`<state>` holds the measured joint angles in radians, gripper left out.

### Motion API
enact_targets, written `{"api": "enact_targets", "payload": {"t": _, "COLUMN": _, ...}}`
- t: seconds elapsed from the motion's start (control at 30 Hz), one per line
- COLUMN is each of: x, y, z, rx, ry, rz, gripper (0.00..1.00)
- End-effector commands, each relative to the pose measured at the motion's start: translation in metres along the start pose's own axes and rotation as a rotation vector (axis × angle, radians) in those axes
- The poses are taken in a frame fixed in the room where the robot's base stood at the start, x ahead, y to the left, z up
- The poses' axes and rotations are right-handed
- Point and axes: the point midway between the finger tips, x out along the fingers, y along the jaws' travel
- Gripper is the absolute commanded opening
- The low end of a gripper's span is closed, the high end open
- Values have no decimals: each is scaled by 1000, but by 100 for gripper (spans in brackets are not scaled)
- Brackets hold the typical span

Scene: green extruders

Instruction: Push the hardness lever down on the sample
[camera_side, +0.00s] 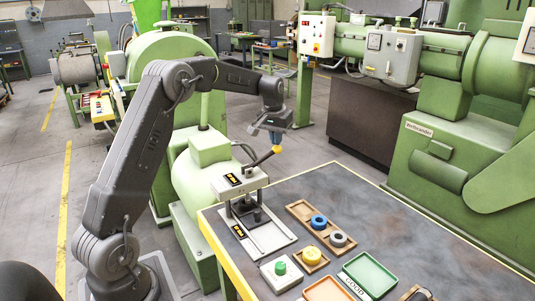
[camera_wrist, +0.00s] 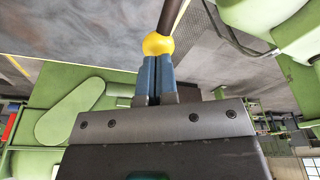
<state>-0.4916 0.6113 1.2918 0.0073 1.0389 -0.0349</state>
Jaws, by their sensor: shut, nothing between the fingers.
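The hardness lever is a dark bar with a yellow knob (camera_side: 277,149) at its end, rising to the right from the hardness tester (camera_side: 240,184) at the table's left corner. My gripper (camera_side: 275,137) is above the knob with its blue fingers pointing down, shut and empty. In the wrist view the yellow knob (camera_wrist: 158,44) is right at the tips of my shut fingers (camera_wrist: 153,58). I cannot tell whether they touch it. A dark piece (camera_side: 257,215), perhaps the sample, stands under the tester's head; it is small and partly hidden.
A wooden tray (camera_side: 303,209) holds blue and grey round pieces, and a yellow piece (camera_side: 311,255) sits nearby. A green button (camera_side: 280,268) and green (camera_side: 369,273) and orange (camera_side: 328,290) trays are at the front. Green machines stand around.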

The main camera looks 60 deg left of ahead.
Motion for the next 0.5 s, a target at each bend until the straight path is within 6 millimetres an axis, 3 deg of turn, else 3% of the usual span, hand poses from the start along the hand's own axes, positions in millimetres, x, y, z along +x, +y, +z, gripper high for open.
{"api": "enact_targets", "payload": {"t": 0.5, "x": -44, "y": 0, "z": -9, "rx": 0, "ry": 2, "rz": 0, "gripper": 0}}
